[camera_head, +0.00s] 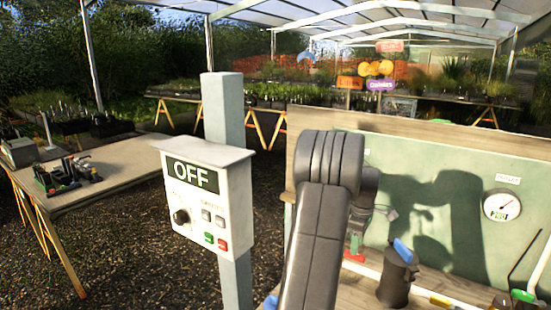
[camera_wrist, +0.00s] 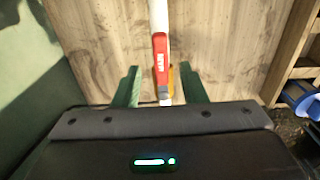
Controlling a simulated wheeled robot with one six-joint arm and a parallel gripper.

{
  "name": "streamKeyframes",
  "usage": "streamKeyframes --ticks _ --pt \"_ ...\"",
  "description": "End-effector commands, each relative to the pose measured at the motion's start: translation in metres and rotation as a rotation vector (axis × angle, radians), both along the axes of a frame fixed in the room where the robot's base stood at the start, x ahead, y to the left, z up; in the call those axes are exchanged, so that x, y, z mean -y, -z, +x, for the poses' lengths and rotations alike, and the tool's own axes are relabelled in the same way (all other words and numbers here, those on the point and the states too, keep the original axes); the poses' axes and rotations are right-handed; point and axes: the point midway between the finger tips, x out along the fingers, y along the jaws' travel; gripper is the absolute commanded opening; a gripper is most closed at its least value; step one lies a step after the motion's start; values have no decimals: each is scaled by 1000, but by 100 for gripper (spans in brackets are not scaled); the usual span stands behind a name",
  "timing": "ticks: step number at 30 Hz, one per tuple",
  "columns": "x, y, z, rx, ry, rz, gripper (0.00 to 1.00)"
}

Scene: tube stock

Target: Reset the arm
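My dark arm (camera_head: 318,215) rises in the middle of the head view and bends over the wooden bench toward the green panel (camera_head: 430,185). My gripper (camera_wrist: 162,84) shows in the wrist view with its two green fingers spread apart. A small yellow part shows beside the label. The fingers do not appear to grip anything. In the head view the gripper is mostly hidden behind the arm.
A control box reading OFF (camera_head: 197,200) stands on a post close left of my arm. A dark canister with a blue top (camera_head: 397,275) stands on the bench at right, near a gauge (camera_head: 501,207). A wooden table (camera_head: 105,170) with small items is at left. Gravel floor lies between.

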Motion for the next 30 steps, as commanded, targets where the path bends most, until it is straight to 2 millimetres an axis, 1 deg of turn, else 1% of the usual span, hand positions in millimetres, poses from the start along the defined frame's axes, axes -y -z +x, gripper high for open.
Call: streamKeyframes --ticks 1,3,7,11,18,22,25,30 --pt "0 8 -1 -3 0 1 38" --pt "0 17 -1 -3 0 1 38" --pt "0 28 -1 -2 0 0 38" --pt "0 33 0 0 0 0 38" --pt "0 33 0 0 4 0 38" --pt "0 31 0 1 3 -1 38" --pt "0 24 0 1 1 -1 38" --pt "0 -2 1 5 0 -2 38"
